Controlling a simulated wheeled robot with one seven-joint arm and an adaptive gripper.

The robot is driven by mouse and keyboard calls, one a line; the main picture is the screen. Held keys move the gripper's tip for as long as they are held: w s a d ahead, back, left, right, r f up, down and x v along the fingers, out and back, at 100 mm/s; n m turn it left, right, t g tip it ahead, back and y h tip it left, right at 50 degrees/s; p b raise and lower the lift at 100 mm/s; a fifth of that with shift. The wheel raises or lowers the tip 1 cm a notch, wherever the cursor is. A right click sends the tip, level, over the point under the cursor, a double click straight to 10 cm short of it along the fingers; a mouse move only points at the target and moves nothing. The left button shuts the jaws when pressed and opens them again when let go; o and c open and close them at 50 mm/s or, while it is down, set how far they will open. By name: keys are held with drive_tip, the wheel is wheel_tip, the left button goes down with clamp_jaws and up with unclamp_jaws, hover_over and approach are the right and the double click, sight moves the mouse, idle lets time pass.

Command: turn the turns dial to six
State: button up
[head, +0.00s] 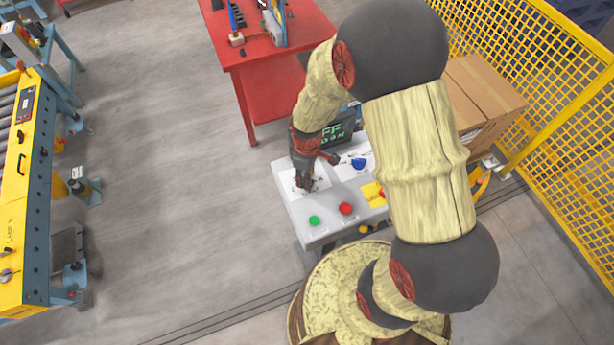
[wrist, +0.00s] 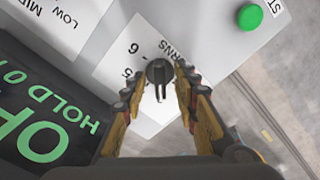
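The turns dial (wrist: 159,74) is a dark grey round knob with a raised bar, on a white label plate (wrist: 108,62). The numbers 6 and 5 and part of the word "TURNS" show beside it in the wrist view. I cannot tell which number it points to. My gripper (wrist: 161,80) is open, with one finger on each side of the knob and a gap visible on both sides. In the head view my gripper (head: 304,183) is over the left part of the grey console (head: 325,211) and hides the dial.
The console also carries a green button (head: 314,220), a red button (head: 346,208), a blue knob (head: 358,163) and a dark screen (wrist: 40,125) with green text, partly reading "HOLD 0". A red table (head: 262,62) stands behind. Yellow mesh fencing (head: 560,90) and cardboard boxes (head: 485,92) are at right.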

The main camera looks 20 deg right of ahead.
drive_tip(key=shift+f, duration=0.1)
drive_tip(key=shift+c, duration=1.1)
clamp_jaws()
